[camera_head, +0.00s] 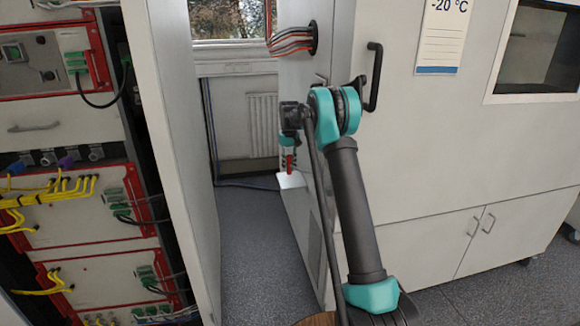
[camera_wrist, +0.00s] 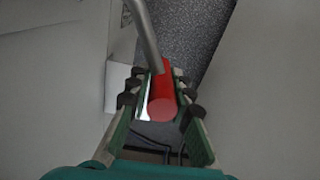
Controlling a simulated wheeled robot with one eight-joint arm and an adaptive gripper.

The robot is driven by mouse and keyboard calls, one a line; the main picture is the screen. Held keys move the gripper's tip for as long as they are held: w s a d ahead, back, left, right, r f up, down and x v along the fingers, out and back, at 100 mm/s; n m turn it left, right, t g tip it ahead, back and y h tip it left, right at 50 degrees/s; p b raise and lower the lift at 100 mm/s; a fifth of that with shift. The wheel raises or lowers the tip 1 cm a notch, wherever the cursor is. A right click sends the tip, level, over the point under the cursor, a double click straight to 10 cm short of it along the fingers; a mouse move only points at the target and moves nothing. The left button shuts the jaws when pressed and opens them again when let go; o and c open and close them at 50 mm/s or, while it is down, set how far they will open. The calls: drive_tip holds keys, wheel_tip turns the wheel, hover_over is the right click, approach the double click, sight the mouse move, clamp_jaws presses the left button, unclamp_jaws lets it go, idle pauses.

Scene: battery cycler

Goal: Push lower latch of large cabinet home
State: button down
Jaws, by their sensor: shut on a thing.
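The large cabinet (camera_head: 420,150) is pale grey and fills the right half of the head view. My gripper (camera_head: 289,160) is low beside its left edge, pointing down. In the wrist view my gripper (camera_wrist: 157,74) has its two green fingers with black pads on either side of a red latch grip (camera_wrist: 162,95), and is shut on it. A grey metal rod (camera_wrist: 145,35) runs from the red grip to the top of that view. The red grip (camera_head: 290,164) also shows small in the head view. How the latch meets the cabinet is hidden.
A small white plate (camera_head: 291,181) sits just under my gripper. An open rack (camera_head: 75,210) with red-framed units and yellow cables stands left, beside a tall pale panel (camera_head: 170,130). Bare grey floor (camera_head: 255,255) lies between. A black door handle (camera_head: 374,75) is near my arm.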

drive_tip(key=shift+d, duration=0.15)
drive_tip(key=c, duration=1.4)
unclamp_jaws()
drive_tip(key=shift+o, duration=0.2)
wheel_tip(320, 180, up, 12)
drive_tip(key=shift+c, duration=0.5)
